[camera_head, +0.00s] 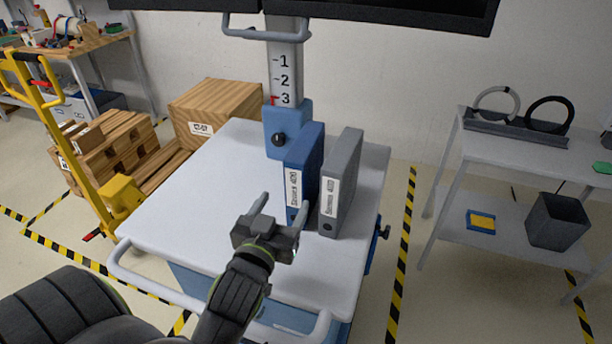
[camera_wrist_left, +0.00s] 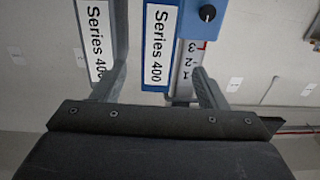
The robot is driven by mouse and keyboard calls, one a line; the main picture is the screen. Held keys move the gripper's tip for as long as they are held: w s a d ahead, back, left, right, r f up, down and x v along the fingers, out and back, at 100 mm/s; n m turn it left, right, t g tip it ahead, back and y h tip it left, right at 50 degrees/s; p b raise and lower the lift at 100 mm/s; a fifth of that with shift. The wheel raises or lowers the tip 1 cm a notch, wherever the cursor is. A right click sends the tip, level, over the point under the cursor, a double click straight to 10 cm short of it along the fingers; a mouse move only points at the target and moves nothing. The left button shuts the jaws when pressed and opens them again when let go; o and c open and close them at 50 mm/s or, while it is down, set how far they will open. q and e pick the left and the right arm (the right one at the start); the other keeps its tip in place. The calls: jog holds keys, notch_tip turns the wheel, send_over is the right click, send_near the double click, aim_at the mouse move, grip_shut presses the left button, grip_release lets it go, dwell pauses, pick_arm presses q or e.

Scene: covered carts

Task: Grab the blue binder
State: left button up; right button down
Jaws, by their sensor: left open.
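The blue binder (camera_head: 302,160) stands upright on the white cart top (camera_head: 190,195), its labelled spine facing me. A grey binder (camera_head: 343,180) stands upright just to its right, with a narrow gap between them. My left gripper (camera_head: 281,205) is open and empty, in front of the blue binder's lower spine. In the left wrist view the blue binder (camera_wrist_left: 160,55) shows between the two open fingers (camera_wrist_left: 160,85). The grey binder (camera_wrist_left: 98,40) shows to its left, partly behind the left finger. Contact with either binder cannot be told. My right gripper is not in view.
A numbered post with a blue clamp (camera_head: 280,135) rises behind the binders. A yellow pallet jack (camera_head: 75,150) and wooden crates (camera_head: 215,110) stand left. A grey shelf table (camera_head: 520,150) stands right. The cart top left of the binders is clear.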

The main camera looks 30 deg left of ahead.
aim_at(292, 186)
pick_arm(q)
jog(key=p+x, duration=0.1)
jog(key=x, duration=0.4)
jog(key=shift+w+r, duration=0.1)
jog(key=shift+w, duration=0.15)
jog(key=shift+f+p+x, duration=0.1)
jog(key=shift+p+x, duration=0.4)
jog(key=shift+x, duration=0.65)
jog(key=shift+f+p+x, duration=0.15)
jog(key=shift+p+x, duration=0.3)
jog(key=shift+x, duration=0.65)
jog(key=shift+w+a+f, duration=0.1)
jog(key=shift+w, duration=0.5)
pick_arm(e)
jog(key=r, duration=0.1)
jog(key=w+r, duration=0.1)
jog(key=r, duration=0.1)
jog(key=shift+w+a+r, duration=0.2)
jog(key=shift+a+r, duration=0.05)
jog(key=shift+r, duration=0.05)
pick_arm(q)
jog(key=shift+c, duration=0.3)
grip_shut()
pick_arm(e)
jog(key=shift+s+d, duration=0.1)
